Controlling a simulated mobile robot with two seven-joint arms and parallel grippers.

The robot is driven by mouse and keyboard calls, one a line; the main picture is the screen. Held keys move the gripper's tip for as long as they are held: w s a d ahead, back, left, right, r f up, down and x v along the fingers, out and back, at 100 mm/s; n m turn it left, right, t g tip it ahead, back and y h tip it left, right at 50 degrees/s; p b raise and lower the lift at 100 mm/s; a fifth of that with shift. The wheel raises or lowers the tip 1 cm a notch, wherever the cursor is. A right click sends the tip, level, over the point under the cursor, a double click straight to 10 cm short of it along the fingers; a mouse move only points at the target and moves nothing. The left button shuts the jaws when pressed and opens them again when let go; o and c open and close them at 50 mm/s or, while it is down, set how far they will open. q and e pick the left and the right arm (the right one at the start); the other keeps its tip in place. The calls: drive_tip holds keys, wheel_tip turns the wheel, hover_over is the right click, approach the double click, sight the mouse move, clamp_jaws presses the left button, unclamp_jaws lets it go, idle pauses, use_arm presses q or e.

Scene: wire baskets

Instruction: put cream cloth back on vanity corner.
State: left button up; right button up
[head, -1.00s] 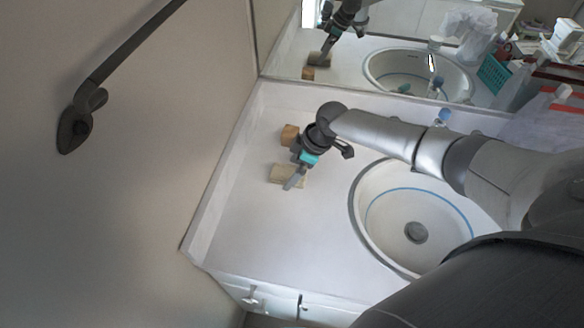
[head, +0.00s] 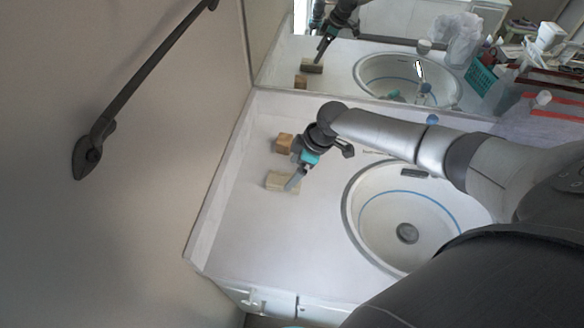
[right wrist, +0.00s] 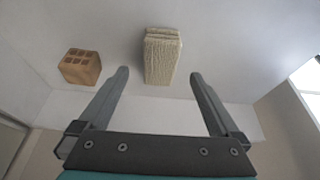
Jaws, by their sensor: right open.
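The cream cloth (head: 279,181) is a folded, ribbed bundle lying on the white vanity top (head: 245,232), toward its left side. It also shows in the right wrist view (right wrist: 162,57), upper middle. My right gripper (head: 291,184) is open and at the cloth's right side in the head view. In the right wrist view its two fingers (right wrist: 159,76) are spread wide, with the cloth ahead of and between the tips and a gap on each side. No finger visibly touches it. My left gripper is not in view.
A brown wooden block (head: 285,143) stands behind the cloth, and shows left of it in the right wrist view (right wrist: 81,67). The sink basin (head: 407,232) is to the right. A mirror (head: 345,52) borders the back, and a wall with a dark rail (head: 140,82) the left.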

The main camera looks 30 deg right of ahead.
drive_tip(key=shift+p+v, duration=1.3)
drive_tip(key=shift+v, duration=0.2)
drive_tip(key=p+v, duration=0.1)
drive_tip(key=v, duration=1.4)
drive_tip(key=shift+d, duration=0.15)
